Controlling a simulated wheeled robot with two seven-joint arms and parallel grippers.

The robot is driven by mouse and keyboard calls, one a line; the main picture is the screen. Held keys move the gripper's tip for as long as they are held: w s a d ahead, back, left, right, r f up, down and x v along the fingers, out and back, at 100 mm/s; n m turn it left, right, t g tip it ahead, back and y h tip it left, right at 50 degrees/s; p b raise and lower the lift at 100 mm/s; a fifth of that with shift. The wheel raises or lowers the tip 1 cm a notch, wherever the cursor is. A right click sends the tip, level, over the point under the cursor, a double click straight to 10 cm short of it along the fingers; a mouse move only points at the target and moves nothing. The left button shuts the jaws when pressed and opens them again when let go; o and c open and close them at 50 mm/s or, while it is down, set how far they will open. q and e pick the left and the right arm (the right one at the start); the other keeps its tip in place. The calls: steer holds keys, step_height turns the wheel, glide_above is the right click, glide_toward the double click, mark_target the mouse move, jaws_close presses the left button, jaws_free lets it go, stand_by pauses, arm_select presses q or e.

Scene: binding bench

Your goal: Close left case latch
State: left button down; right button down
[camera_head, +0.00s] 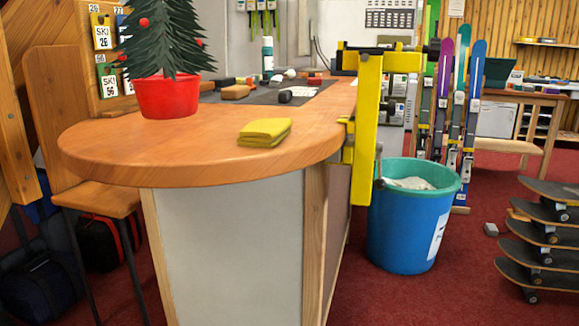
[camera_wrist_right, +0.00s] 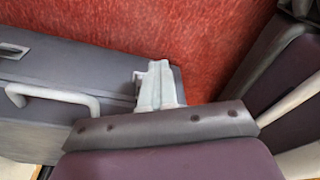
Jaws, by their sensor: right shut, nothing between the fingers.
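In the right wrist view, a grey-mauve case (camera_wrist_right: 75,68) with a pale handle (camera_wrist_right: 50,100) fills the left side. My right gripper (camera_wrist_right: 155,72) has its pale fingers shut together with nothing between them. The fingertips overlap the right end of the case in the picture; I cannot tell whether they touch it. No left latch can be made out clearly, and the fingers hide part of that end. The case is not seen in the head view. My left gripper is in neither view.
Red carpet lies behind the case. The head view shows a wooden counter (camera_head: 190,165) with a yellow cloth (camera_head: 265,132) and a potted tree (camera_head: 166,95).

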steer(key=shift+a, duration=0.1)
steer(key=s+d+r+p, duration=0.1)
steer(key=d+r+p, duration=0.3)
steer(key=r+p, duration=0.4)
stand_by(0.8)
